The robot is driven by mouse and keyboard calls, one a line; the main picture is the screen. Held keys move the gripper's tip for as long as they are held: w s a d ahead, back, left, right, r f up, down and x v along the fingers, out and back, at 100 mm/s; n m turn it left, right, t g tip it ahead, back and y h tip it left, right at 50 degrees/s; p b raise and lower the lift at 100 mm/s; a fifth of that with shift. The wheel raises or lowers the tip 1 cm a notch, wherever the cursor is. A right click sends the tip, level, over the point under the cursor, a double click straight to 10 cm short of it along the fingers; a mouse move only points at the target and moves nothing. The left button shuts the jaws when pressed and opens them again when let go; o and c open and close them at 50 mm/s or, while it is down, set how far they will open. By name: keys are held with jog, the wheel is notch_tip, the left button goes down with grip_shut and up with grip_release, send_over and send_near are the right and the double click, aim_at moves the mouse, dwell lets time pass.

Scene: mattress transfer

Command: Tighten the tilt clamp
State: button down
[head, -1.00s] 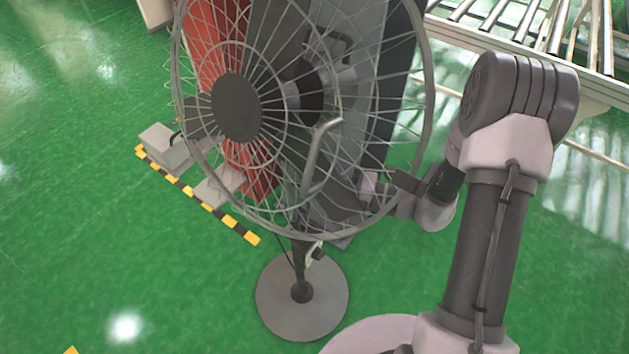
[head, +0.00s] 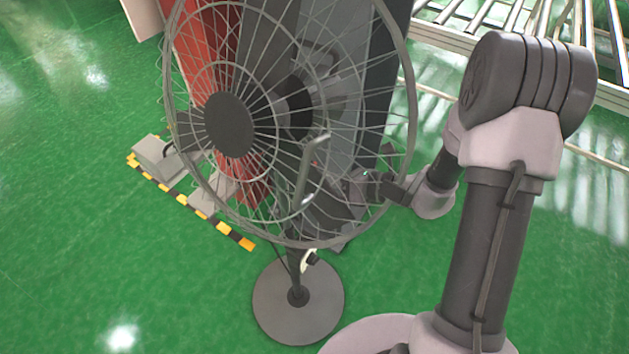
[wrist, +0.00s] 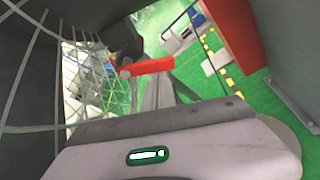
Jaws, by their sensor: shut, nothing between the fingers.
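A pedestal fan (head: 229,124) with a round wire cage stands in front of me in the head view. A short red lever (wrist: 150,66) with a round grey end shows in the wrist view, near the cage; it looks like the tilt clamp. It does not show clearly in the head view. My gripper (head: 338,200) is behind the lower right of the cage, partly hidden by the wires. It is shut and empty. In the wrist view the lever is beyond my grey wrist housing; I cannot tell whether the fingers touch it.
The fan's round base (head: 298,318) stands on green floor. A grey box (head: 160,157) and yellow-black floor tape lie left. Tall red and grey panels stand behind the fan, and a roller conveyor (head: 470,20) is at upper right.

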jog(key=shift+w+d+r+n+t+h+p, duration=0.15)
jog(key=shift+w+d+r+n+h+p, duration=0.15)
jog(key=shift+r+n, duration=0.2)
jog(key=shift+w+d+r+n+t+h+p, duration=0.1)
jog(key=shift+w+d+r+n+t, duration=0.05)
jog(key=shift+w+r+n, duration=0.35)
jog(key=shift+r, duration=0.3)
jog(key=shift+d+r, duration=0.1)
